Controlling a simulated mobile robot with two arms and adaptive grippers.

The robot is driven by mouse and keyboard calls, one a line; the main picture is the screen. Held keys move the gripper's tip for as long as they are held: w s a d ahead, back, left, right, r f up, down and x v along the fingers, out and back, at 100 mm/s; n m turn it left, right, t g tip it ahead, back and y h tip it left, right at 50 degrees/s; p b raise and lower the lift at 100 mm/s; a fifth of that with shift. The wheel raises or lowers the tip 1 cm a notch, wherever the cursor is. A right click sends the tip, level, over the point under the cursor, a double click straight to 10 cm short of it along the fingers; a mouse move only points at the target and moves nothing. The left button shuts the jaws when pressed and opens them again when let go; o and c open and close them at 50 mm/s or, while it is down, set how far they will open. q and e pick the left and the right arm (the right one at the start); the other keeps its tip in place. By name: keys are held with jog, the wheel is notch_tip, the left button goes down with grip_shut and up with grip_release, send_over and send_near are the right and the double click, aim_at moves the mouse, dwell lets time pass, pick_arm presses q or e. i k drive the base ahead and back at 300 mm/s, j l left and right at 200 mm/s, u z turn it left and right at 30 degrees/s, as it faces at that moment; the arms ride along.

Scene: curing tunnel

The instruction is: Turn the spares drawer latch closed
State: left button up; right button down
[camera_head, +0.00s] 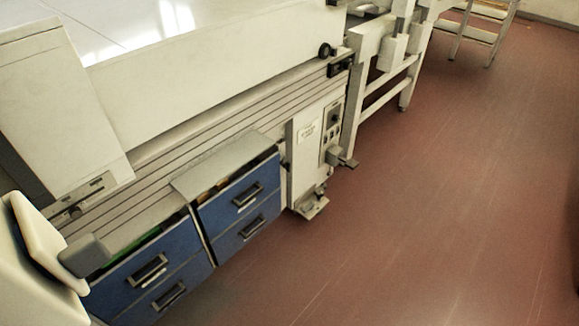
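Two blue drawer units sit low under the long machine. The left unit has an upper drawer (150,268) and a lower drawer (168,296), each with a dark-framed handle. The right unit also has an upper drawer (248,196) and a lower drawer (252,228). Both upper drawers show some contents at their top edges, green on the left and brown on the right. I cannot make out which is the spares drawer, and no latch is clear enough to tell its position. Neither gripper can be made out.
A pale control box (318,150) stands right of the drawers, with a small foot jutting onto the floor. A pale frame (385,90) stands behind it. A step ladder (480,30) is far back. The red-brown floor (440,200) is clear at the right.

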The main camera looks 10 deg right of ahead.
aim_at(287, 165)
jog(key=i+l, duration=0.2)
jog(key=l, duration=0.15)
jog(key=i+l+u, duration=0.15)
jog(key=l, duration=0.2)
jog(key=i+l, duration=0.15)
jog(key=l, duration=0.25)
jog(key=i+l+u, duration=0.15)
jog(key=l, duration=0.2)
jog(key=i+l, duration=0.15)
jog(key=l, duration=0.25)
jog(key=u, duration=0.05)
